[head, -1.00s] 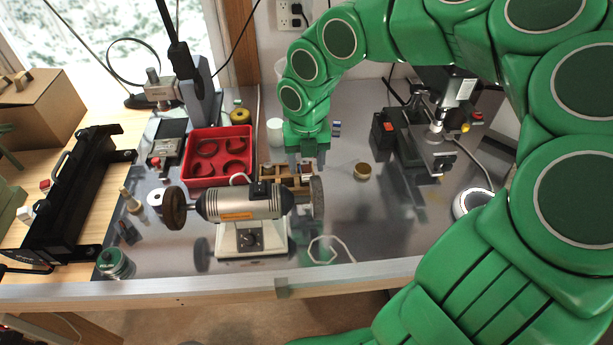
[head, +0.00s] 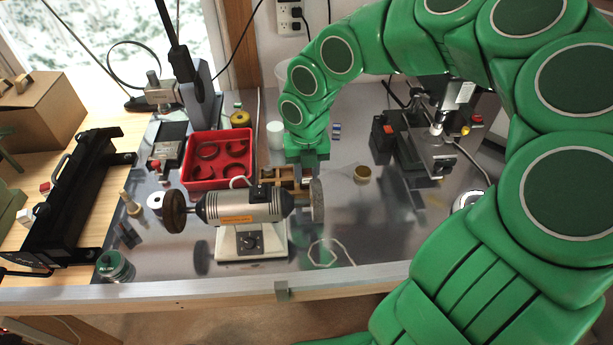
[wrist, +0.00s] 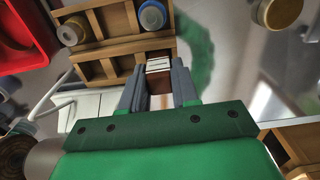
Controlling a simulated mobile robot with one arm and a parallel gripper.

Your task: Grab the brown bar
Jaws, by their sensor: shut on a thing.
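In the wrist view, my gripper (wrist: 157,88) has its two grey fingers on either side of a small brown bar (wrist: 160,83) with a white, dark-lined face at its far end. The fingers are shut on it. The bar is at the near edge of the wooden rack (wrist: 142,49); I cannot tell whether it touches the rack. In the head view, my gripper (head: 307,168) points down just behind the bench grinder's right wheel, at the right end of the rack. The bar is not clear there.
The bench grinder (head: 240,206) stands close in front of the rack. A red tray (head: 187,172) is to the left, and a white cylinder (head: 275,134) stands behind the rack. A brass-coloured round container (head: 362,174) is to the right. The metal tabletop between it and the grinder is mostly clear.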

